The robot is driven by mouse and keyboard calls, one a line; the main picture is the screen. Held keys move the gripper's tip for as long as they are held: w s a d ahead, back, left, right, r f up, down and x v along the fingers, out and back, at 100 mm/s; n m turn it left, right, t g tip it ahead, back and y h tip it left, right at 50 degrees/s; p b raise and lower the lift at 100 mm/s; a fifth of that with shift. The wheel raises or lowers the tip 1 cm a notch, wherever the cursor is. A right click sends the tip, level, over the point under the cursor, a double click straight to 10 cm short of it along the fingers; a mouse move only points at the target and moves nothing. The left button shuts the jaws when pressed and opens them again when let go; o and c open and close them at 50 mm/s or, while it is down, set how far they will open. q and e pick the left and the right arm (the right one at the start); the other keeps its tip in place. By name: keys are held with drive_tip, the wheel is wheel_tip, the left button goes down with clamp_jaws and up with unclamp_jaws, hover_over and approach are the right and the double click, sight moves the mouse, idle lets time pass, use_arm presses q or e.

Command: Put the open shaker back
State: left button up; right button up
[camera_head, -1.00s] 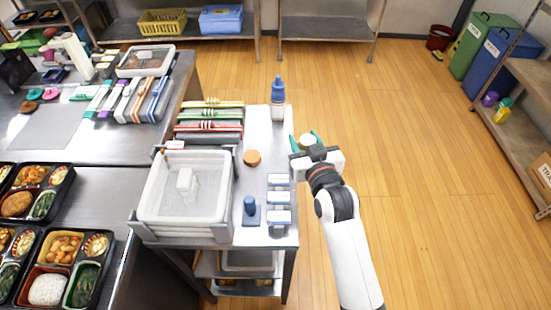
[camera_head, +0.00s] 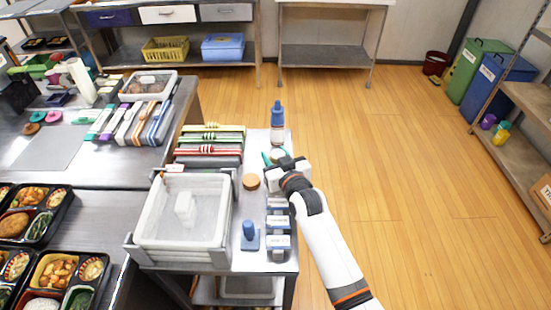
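My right gripper (camera_head: 275,155) reaches over the side cart from the right. Its teal fingers are on either side of a small, round, pale-topped thing (camera_head: 277,153), which looks like the open shaker and appears gripped. The hand hides most of its body, and I cannot tell whether its base touches the cart top. A round orange-brown disc (camera_head: 251,182), perhaps a lid, lies on the cart to the left of the gripper. A row of dark labelled holders (camera_head: 278,222) stands in front of the gripper, partly under my arm. My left gripper is out of view.
A blue-capped bottle (camera_head: 278,118) stands just behind the gripper. A white bin (camera_head: 146,215) and a blue-handled stamp-like item (camera_head: 249,236) are on the cart (camera_head: 262,262). Stacked coloured cases (camera_head: 209,150) lie at its back left. Open floor lies to the right.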

drive_tip(key=shift+f, duration=0.55)
drive_tip(key=shift+f, duration=0.1)
drive_tip(key=o, duration=0.6)
drive_tip(key=shift+c, duration=0.2)
drive_tip(key=shift+r, duration=0.2)
drive_tip(key=v, duration=1.2)
drive_tip(key=shift+b, duration=0.35)
drive_tip(key=shift+d+f, duration=0.1)
drive_tip(key=shift+f, duration=0.05)
